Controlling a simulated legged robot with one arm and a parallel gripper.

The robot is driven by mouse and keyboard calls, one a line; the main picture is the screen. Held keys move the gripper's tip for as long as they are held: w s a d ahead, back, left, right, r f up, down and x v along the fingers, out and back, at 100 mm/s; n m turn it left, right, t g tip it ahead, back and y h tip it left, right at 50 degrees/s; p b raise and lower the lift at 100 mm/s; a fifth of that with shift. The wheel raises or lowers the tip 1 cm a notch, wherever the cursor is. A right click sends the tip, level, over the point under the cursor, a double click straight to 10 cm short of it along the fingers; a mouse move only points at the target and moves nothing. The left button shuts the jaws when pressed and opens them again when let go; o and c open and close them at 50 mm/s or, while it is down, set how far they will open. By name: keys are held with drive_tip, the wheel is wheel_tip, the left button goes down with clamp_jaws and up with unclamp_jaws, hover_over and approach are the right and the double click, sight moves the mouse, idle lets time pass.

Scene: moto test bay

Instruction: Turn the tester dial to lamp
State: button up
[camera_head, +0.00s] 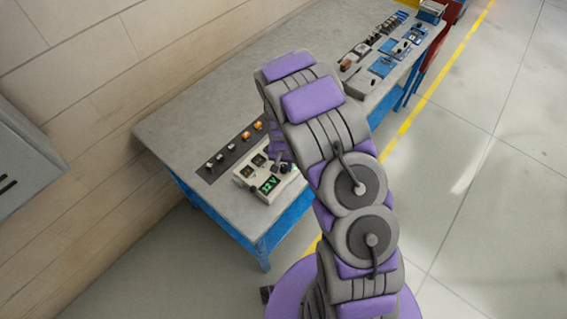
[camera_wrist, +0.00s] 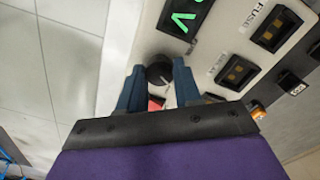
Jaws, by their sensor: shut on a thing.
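The tester (camera_head: 243,178) is a pale box near the front edge of the grey bench. Its display (camera_head: 270,184) glows green with "12 V"; part of the display (camera_wrist: 185,14) also shows in the wrist view. The tester's dial (camera_wrist: 159,71) is a round black knob with a light pointer mark, below the display in the wrist view. My gripper (camera_wrist: 158,82) is shut on the dial, one blue finger on each side of it. The fingers hide part of the panel around the dial. In the head view my arm covers much of the gripper and the dial.
Two dark sockets (camera_wrist: 238,72) sit beside the dial, one labelled FUSE. A dark strip (camera_head: 226,155) with several orange and grey parts lies behind the tester. Small devices (camera_head: 383,66) stand along the bench's far end. The bench top (camera_head: 190,118) is clear at left.

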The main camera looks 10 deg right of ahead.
sight(283, 167)
drive_tip(key=shift+m+p, duration=0.35)
drive_tip(key=shift+m, duration=1.55)
drive_tip(key=o, duration=1)
drive_tip(key=shift+a, duration=0.1)
drive_tip(key=shift+o, duration=0.2)
wheel_tip(283, 167, up, 17)
drive_tip(key=shift+r, duration=0.15)
